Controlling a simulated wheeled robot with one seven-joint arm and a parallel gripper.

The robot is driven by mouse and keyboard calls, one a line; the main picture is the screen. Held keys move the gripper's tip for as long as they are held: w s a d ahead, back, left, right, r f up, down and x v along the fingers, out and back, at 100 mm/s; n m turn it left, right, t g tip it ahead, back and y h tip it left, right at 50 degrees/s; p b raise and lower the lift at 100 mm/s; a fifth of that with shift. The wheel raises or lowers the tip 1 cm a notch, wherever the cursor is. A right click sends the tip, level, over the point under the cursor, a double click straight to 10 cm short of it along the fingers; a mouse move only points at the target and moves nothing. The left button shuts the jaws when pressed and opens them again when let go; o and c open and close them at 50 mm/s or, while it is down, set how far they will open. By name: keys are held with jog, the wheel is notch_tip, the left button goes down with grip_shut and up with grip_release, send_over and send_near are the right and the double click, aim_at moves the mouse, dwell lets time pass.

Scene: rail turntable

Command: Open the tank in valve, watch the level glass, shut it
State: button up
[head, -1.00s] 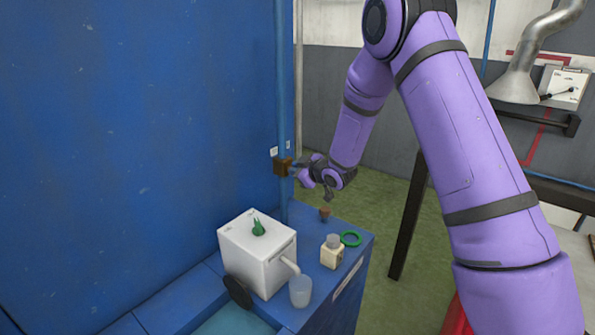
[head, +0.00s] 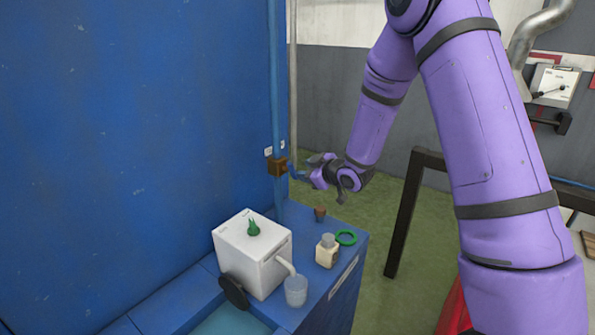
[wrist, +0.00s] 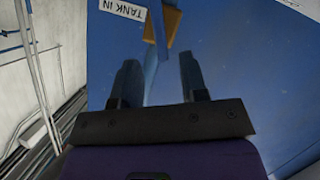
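The tank in valve has a brass body (head: 278,166) on a vertical blue pipe and a blue lever (head: 296,173) pointing toward my gripper (head: 313,170). In the wrist view the brass body (wrist: 172,24) is at the top beside the TANK IN label (wrist: 124,8). The blue lever (wrist: 154,62) runs down between the two fingers of my gripper (wrist: 158,62). The fingers are open, with gaps visible on both sides of the lever. I cannot make out a level glass in these views.
Below stands a white box (head: 240,245) with a green knob and a spout over a clear cup (head: 296,290). A dark frame (head: 403,220) stands to the right.

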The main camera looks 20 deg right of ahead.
jog(key=v, duration=0.3)
jog(key=shift+s+d+r, duration=0.1)
jog(key=shift+s, duration=0.15)
jog(key=s+d+r+m+g+h, duration=0.1)
jog(key=s+d+r+m+h, duration=0.15)
jog(key=s+r, duration=0.45)
jog(key=s+d+r+m+g+h, duration=0.15)
jog(key=s+r+m+h, duration=0.3)
jog(key=r, duration=0.45)
jog(key=s+r+m+g, duration=0.2)
jog(key=s, duration=1.1)
jog(key=s+a+r+m+g, duration=0.1)
jog(key=s+r+g, duration=0.2)
jog(key=s, duration=1.1)
jog(key=shift+s+a+m+y, duration=0.2)
jog(key=shift+s+m+y, duration=0.05)
jog(key=shift+m+y, duration=0.15)
jog(key=shift+r, duration=0.1)
dwell(2.6)
